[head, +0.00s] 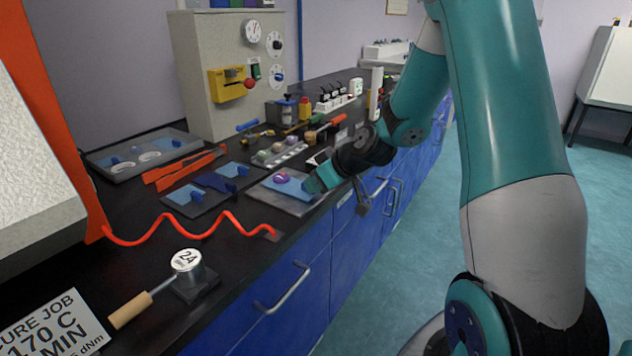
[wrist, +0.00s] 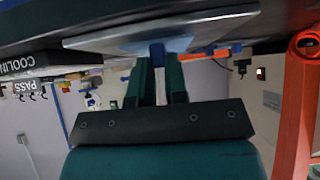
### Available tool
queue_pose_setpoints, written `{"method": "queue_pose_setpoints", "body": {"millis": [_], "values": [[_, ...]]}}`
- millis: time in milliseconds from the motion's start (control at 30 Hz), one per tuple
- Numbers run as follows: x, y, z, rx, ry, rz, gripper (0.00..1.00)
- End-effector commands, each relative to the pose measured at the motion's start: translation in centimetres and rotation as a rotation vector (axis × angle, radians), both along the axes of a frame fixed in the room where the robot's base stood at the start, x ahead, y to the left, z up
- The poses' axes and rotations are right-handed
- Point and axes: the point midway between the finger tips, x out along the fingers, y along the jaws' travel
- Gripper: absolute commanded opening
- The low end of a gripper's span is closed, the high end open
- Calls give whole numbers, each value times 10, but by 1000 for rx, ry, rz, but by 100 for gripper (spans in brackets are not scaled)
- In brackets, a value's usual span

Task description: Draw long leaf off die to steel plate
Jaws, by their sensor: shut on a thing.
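My gripper (head: 318,181) is shut at the right end of a light blue leaf (head: 293,190) on a grey steel plate (head: 296,207) near the bench's front edge. In the wrist view my gripper (wrist: 160,65) is shut on the leaf's dark blue tab (wrist: 158,54). The pale leaf (wrist: 130,45) spreads beyond the tab, under the grey plate edge (wrist: 215,20) in this turned picture. A small round red and blue piece (head: 282,178) shows at the leaf's left end. I cannot make out the die.
A coiled orange cord (head: 190,225) and a round weight marked 24 (head: 187,262) are nearer. A grey tray (head: 140,153) lies behind.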

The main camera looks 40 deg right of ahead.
Motion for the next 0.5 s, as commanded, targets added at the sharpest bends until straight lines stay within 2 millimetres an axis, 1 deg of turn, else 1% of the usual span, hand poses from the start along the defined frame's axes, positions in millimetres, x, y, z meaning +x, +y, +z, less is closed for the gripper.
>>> {"method": "queue_pose_setpoints", "body": {"millis": [267, 300, 367, 400, 500], "values": [[0, 0, 0, 0, 0, 0, 0], [0, 0, 0, 0, 0, 0, 20], [0, 0, 0, 0, 0, 0, 34], [0, 0, 0, 0, 0, 0, 43], [0, 0, 0, 0, 0, 0, 43]]}}
